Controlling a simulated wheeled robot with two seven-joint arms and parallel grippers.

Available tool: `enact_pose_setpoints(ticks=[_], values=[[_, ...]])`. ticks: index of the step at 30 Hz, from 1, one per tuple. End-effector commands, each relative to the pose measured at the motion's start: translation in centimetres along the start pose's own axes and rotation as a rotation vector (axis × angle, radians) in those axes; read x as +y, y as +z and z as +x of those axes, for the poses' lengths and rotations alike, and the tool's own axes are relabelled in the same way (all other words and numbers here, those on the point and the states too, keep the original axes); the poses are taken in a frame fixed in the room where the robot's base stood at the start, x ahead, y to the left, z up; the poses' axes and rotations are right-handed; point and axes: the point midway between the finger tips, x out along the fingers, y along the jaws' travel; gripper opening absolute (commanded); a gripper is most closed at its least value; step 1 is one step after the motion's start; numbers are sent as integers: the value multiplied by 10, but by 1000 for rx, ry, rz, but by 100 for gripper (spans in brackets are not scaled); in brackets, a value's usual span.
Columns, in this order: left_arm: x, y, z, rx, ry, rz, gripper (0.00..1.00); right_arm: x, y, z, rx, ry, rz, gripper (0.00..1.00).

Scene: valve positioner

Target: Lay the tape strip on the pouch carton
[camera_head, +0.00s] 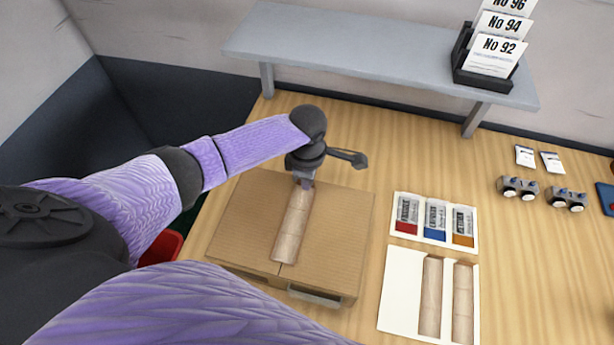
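The pouch carton (236,222) is a brown cardboard box, flat on the wooden table. A pale brown tape strip (292,226) lies lengthwise over the middle of its top, along the seam. Its near end reaches close to the carton's front edge. My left gripper (305,182) points down at the strip's far end and hides part of it. The fingers are small and partly covered by the wrist, so I cannot tell whether they grip the strip or whether its far end touches the carton. My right gripper is not in view.
Two more strips (431,296) lie on a white sheet (398,290) right of the carton. Above it is a card (420,233) with three coloured packets. A grey shelf (370,55) with a number-card holder (485,75) spans the back. Small metal parts (518,188) lie at right.

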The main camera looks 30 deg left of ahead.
Motion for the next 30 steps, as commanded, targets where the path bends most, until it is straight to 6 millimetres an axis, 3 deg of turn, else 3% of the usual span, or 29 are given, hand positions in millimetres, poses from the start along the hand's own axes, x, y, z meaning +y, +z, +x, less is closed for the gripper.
enact_pose_setpoints(ticks=[12, 18, 26, 30], values=[[0, 0, 2, 0, 0, 0, 0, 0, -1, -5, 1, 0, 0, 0], [0, 0, 2, 0, 0, 0, 43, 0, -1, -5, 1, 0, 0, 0], [0, 0, 0, 0, 0, 0, 43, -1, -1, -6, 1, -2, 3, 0], [0, 0, -32, -2, 3, 1, 43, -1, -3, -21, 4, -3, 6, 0]])
